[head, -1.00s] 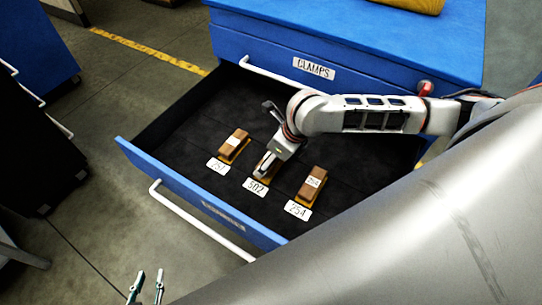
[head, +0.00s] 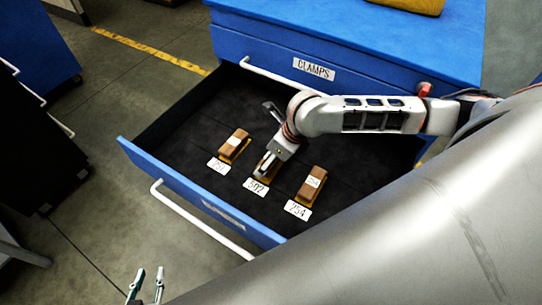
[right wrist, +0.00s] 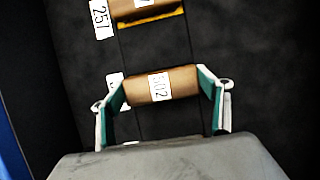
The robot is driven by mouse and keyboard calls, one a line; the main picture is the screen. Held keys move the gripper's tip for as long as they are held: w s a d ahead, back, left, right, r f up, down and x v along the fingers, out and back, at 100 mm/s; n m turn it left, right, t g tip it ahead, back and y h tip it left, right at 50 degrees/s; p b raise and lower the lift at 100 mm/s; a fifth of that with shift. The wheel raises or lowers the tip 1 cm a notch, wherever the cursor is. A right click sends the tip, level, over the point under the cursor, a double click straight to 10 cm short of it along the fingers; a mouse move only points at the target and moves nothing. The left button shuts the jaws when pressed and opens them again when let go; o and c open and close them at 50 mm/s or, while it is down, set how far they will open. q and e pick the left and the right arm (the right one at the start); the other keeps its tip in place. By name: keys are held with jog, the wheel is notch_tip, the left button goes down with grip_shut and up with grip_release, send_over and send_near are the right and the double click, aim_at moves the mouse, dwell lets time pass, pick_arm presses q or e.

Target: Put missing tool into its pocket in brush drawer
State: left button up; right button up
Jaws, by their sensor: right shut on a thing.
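The open brush drawer (head: 188,140) has a black lined floor and a blue front. A brown brush block tagged 502 (right wrist: 152,86) is between the two fingertips of my right gripper (right wrist: 164,86), which is shut on it. In the head view my right gripper (head: 265,166) reaches down into the drawer, just behind the white 502 label (head: 256,187), and largely hides the block. A little yellow shows beside it; whether the block is fully seated I cannot tell. My left gripper (head: 146,286) is at the bottom left, outside the drawer, fingers apart and empty.
Brown blocks with yellow beneath sit on either side: one by the 257 label (head: 235,146), one by the 254 label (head: 312,183). The blue cabinet with the CLAMPS drawer (head: 313,68) stands behind. A white handle (head: 200,222) runs along the drawer front.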

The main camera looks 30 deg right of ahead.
jog(key=shift+f, duration=0.5)
dwell(1.0)
jog(key=o, duration=1.2)
jog(key=shift+o, duration=0.2)
jog(key=shift+r, duration=0.1)
jog(key=v, duration=1.2)
